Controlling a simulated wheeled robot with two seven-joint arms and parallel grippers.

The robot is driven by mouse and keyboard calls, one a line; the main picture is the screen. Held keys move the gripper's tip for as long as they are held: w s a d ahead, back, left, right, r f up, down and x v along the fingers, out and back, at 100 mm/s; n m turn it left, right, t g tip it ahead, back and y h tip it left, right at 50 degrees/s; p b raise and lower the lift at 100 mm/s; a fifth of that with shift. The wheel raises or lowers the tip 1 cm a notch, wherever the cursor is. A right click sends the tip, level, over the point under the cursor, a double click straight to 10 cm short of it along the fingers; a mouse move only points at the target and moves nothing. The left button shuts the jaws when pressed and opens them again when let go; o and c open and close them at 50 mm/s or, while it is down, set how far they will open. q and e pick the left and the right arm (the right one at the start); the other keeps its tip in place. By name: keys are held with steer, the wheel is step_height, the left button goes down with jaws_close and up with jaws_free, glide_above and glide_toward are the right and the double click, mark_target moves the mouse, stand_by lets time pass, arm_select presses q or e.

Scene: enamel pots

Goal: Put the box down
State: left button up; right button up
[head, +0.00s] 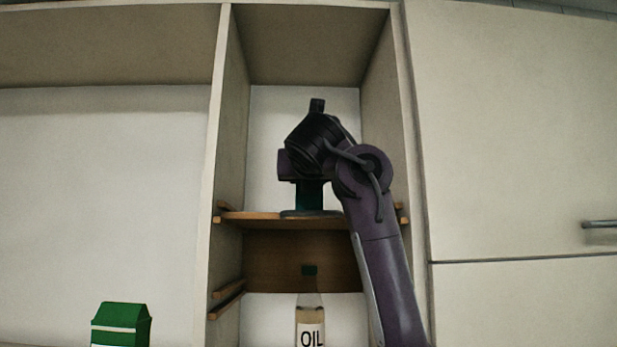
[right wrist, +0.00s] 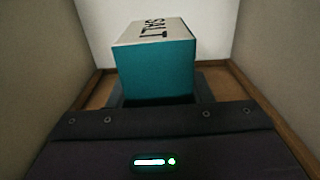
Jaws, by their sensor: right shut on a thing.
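A teal box with a pale face lettered "SALT" (right wrist: 157,70) shows in the right wrist view, at my right gripper. In the head view a dark teal part of the box (head: 309,195) shows below the gripper, just above the wooden shelf (head: 262,221). My right gripper (right wrist: 158,98) is shut on the box, inside the narrow cupboard bay. The gripper and wrist hide most of the box in the head view. I cannot tell whether its underside touches the shelf. My left gripper is in neither view.
Side walls (head: 235,130) stand close on both sides of the bay. An oil bottle (head: 310,325) with a dark green cap stands below the shelf. A green carton (head: 121,325) is at the lower left. A closed door (head: 510,130) is at right.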

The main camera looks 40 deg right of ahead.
steer(key=o, duration=1.2)
steer(key=shift+a, duration=0.1)
steer(key=shift+o, duration=0.6)
steer(key=shift+f, duration=0.1)
steer(key=shift+s, duration=0.1)
steer(key=b+v, duration=0.6)
steer(key=v, duration=0.5)
steer(key=shift+s+a+b, duration=0.25)
steer(key=shift+s+b, duration=0.1)
